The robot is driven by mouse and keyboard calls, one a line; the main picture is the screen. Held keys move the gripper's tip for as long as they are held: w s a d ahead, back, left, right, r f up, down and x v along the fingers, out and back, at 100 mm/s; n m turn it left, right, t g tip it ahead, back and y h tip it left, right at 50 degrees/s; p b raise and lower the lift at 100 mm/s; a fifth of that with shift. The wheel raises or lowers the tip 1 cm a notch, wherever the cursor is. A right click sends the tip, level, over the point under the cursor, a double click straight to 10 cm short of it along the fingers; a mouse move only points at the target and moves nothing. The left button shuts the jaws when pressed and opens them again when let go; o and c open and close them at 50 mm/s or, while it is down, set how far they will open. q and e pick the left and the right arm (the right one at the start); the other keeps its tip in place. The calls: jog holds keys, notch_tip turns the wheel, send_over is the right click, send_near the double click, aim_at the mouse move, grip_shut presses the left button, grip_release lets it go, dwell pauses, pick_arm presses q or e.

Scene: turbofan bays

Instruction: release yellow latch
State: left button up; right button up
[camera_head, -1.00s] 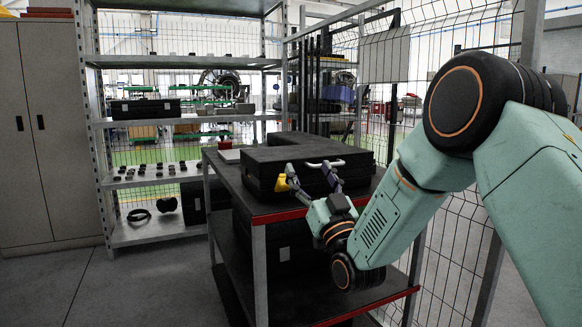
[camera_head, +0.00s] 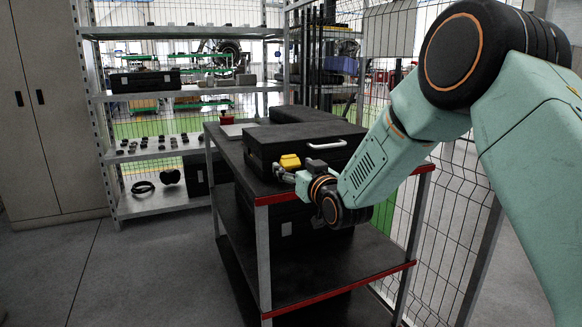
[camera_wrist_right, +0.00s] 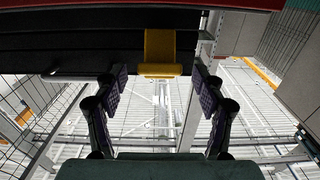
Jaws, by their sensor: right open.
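The yellow latch (camera_head: 290,162) sits on the front face of a black case (camera_head: 262,150), left of the case's pale handle (camera_head: 327,144). My right gripper (camera_head: 281,172) is just below the latch in the head view, its fingers small and partly hard to make out. In the right wrist view the latch (camera_wrist_right: 160,55) hangs centrally from the dark case, beyond and between the two spread fingers of the gripper (camera_wrist_right: 160,88). Clear gaps show on both sides of the latch, and the gripper is empty. My left gripper is out of view.
The case rests on a dark cart (camera_head: 236,153) with red-edged shelves; another black case lies on its lower shelf. A wire mesh fence (camera_head: 455,215) stands close on the right. Shelving (camera_head: 150,207) with small parts stands behind left. The floor at front left is clear.

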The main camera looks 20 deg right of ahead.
jog(key=shift+w+f, duration=0.1)
jog(key=shift+w, duration=1.1)
jog(key=shift+w, duration=0.1)
